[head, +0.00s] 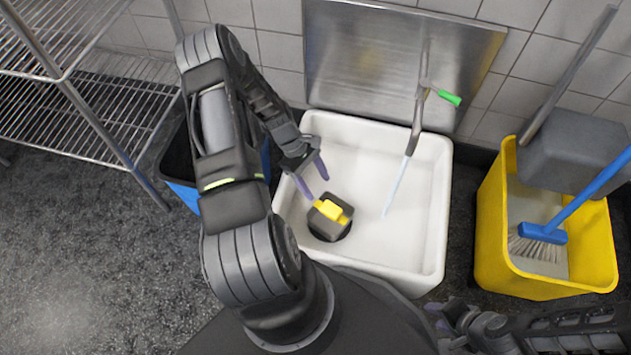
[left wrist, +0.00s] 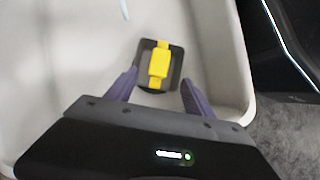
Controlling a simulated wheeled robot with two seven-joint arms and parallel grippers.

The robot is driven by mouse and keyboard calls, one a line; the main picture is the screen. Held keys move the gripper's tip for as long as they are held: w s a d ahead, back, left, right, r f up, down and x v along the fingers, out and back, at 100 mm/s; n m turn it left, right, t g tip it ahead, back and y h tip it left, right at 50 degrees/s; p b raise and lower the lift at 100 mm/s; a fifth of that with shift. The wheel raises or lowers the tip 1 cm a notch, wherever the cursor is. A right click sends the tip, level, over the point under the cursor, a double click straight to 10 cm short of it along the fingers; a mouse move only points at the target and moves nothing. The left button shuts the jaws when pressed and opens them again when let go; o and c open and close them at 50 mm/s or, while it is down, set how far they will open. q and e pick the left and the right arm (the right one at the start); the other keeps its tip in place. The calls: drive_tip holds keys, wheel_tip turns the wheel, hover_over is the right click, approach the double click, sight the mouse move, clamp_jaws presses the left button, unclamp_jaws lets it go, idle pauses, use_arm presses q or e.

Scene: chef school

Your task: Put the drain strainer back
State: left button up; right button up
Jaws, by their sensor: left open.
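The drain strainer (head: 325,226), a dark squarish piece with a yellow handle on top (head: 333,210), is inside the white sink (head: 432,225). A dark round area shows at its lower edge; I cannot tell whether this is the drain hole or part of the strainer. My left gripper (head: 315,184) is open above the basin, just beyond the strainer. In the left wrist view the strainer (left wrist: 172,72) appears between the two purple fingertips, with no visible contact. My right gripper (head: 447,318) is low at the right, outside the sink; its jaws are unclear.
A tap with a green lever (head: 449,97) runs a thin stream of water (head: 397,187) into the basin. A yellow bucket (head: 490,225) with a blue brush (head: 543,233) stands right of the sink. A blue bin (head: 180,190) and a wire shelf (head: 75,115) stand left.

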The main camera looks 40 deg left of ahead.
use_arm(q)
drive_tip(key=d+m+y, duration=0.1)
drive_tip(key=d+m, duration=0.6)
drive_tip(key=d, duration=0.8)
drive_tip(key=s+d+r+m, duration=0.1)
drive_tip(key=s+d+m, duration=0.3)
drive_tip(key=d, duration=0.3)
drive_tip(key=s+d+r+m+y, duration=0.1)
drive_tip(key=s+d+r+m, duration=0.1)
drive_tip(key=d+m, duration=0.4)
drive_tip(key=shift+s+d+t, duration=0.3)
drive_tip(key=shift+s+d, duration=0.2)
drive_tip(key=shift+s, duration=0.4)
drive_tip(key=shift+c, duration=0.2)
